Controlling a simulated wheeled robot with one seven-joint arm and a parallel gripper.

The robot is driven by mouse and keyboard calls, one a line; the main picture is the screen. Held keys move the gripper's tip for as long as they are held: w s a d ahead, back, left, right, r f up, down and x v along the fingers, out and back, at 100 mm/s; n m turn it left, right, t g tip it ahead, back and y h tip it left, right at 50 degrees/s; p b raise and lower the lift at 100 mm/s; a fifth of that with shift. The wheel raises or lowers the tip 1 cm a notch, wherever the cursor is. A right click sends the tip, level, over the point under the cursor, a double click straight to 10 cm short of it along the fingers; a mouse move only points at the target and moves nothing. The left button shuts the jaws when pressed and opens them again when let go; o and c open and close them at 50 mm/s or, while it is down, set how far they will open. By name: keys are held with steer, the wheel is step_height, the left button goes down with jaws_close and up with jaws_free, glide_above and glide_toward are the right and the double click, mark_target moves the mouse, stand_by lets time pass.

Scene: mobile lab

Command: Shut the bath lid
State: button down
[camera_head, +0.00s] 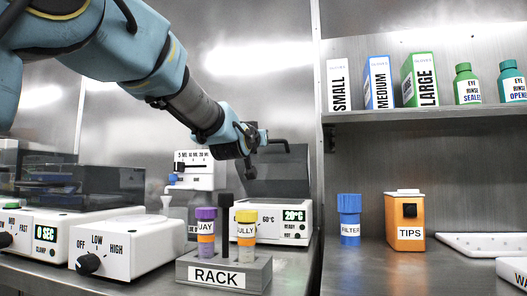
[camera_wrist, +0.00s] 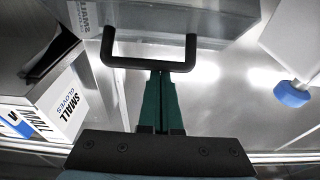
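The bath (camera_head: 299,220) is a white box with a lit readout, standing on the counter behind the rack. Its dark grey lid (camera_head: 276,180) stands open, raised at the back. A black U-shaped handle (camera_head: 279,142) is at the lid's top edge; it also spans the upper middle of the wrist view (camera_wrist: 150,64). My gripper (camera_head: 261,138) is beside the handle at the lid's top. In the wrist view its green fingers (camera_wrist: 160,80) are together, with their tips at the handle's crossbar. The bar does not appear to be between them; whether they touch it I cannot tell.
A rack (camera_head: 222,272) with a purple-capped and a yellow-capped tube stands in front of the bath. A white device (camera_head: 200,168) is behind it, and a knobbed hotplate (camera_head: 120,245) is at left. A shelf (camera_head: 430,115) holds glove boxes (camera_head: 339,86) and bottles at right.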

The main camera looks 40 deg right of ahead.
steer(key=shift+s+a+f+b, duration=0.35)
steer(key=shift+a+f+b, duration=0.15)
steer(key=shift+f+b, duration=0.35)
steer(key=shift+s+a+f+b, duration=0.3)
steer(key=shift+a+f+b, duration=0.15)
steer(key=shift+f+b, duration=0.35)
steer(key=shift+r, duration=0.4)
